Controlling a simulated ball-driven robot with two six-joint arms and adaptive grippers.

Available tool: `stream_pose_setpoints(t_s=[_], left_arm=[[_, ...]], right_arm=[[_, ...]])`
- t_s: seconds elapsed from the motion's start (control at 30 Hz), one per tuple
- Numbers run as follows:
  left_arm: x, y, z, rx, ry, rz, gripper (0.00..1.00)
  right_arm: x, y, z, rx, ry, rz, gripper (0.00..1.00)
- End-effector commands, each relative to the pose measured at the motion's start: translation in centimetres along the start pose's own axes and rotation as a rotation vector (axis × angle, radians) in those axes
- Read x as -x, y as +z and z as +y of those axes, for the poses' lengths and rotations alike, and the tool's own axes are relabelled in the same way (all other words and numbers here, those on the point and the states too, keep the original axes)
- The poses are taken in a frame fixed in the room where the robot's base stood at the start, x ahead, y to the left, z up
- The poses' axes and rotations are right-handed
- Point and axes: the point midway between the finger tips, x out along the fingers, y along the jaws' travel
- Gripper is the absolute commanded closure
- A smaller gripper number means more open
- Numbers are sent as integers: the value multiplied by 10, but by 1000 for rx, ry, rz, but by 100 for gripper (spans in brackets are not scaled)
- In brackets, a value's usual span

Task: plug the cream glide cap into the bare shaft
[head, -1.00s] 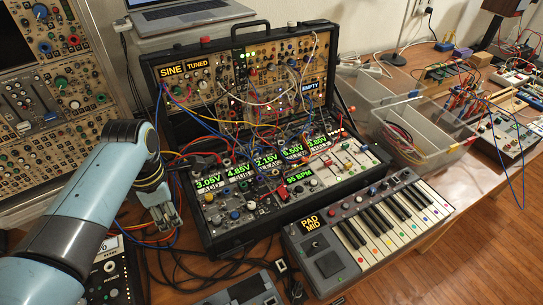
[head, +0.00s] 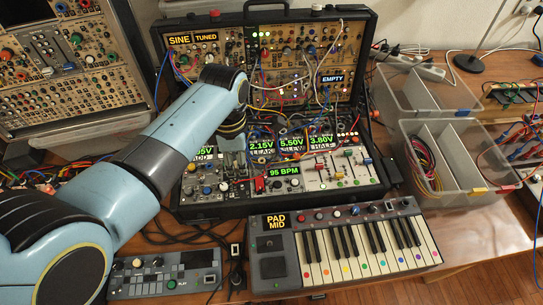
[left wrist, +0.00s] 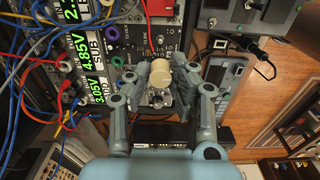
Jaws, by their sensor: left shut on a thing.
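My left gripper (head: 232,163) is over the lower panel of the black synth case (head: 205,211). In the left wrist view, the left gripper (left wrist: 161,77) has its two fingers closed on the sides of a cream cap (left wrist: 161,69), held above the modules. I cannot make out the bare shaft in either view; the gripper and cap cover part of the panel. My right gripper is out of view.
Coloured patch cables (left wrist: 38,75) cross the panel left of the gripper. A keyboard (head: 350,245) and a small grey box (head: 165,275) stand in front of the case. Clear bins (head: 455,160) stand right.

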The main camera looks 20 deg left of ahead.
Motion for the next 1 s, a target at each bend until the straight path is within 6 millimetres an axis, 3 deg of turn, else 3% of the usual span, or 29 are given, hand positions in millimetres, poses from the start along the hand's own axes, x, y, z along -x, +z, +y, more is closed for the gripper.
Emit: stream_pose_setpoints(t_s=[0.13,0.43,1.0], left_arm=[[-4,-1,0,0,-1,3,95],[-33,-1,0,1,1,1,95],[-58,-1,0,-5,0,2,95]], right_arm=[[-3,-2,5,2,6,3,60],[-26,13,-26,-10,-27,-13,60],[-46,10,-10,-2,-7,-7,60]])
